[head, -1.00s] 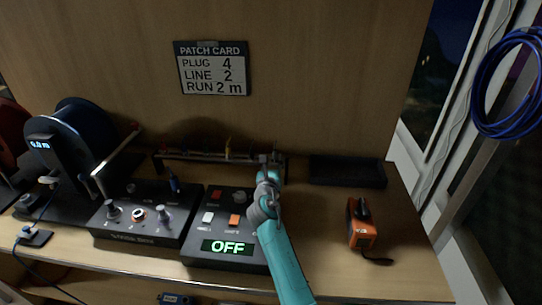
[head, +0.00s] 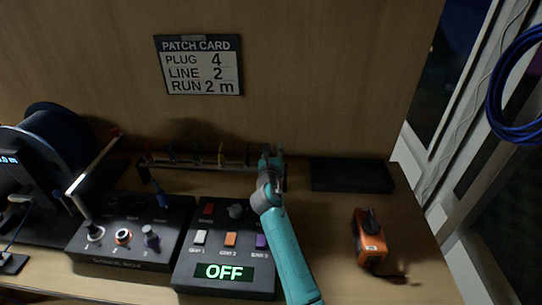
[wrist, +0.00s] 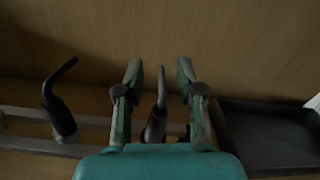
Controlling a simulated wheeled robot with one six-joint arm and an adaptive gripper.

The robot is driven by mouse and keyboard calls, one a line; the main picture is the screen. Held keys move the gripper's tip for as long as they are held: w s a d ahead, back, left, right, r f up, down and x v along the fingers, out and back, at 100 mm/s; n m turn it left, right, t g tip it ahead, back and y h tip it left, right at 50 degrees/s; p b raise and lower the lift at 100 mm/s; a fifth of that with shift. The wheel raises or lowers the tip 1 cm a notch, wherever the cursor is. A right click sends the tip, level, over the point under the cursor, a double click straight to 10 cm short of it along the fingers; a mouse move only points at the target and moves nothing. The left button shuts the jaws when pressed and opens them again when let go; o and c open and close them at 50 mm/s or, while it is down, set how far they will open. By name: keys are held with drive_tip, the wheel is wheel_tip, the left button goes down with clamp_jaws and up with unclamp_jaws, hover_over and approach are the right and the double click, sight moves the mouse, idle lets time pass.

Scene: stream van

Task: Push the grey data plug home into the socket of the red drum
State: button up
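My gripper (head: 271,155) is at the right end of the plug rack (head: 205,163) in the head view. In the wrist view my gripper (wrist: 160,75) is open, one finger on each side of a grey plug (wrist: 155,126) with an upright tail. Gaps show between the plug and both fingers, and its lower part is hidden by my gripper. A darker plug (wrist: 60,117) with a bent tail stands in the rack to the left. The red drum and its socket are in neither view now.
A dark drum (head: 58,135) stands at the left. Control boxes (head: 225,288), one reading OFF, lie in front of the rack. A black tray (head: 350,175) is right of my gripper; an orange device (head: 370,238) is at the front right. A patch card (head: 199,65) hangs behind.

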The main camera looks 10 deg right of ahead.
clamp_jaws()
idle(0.3)
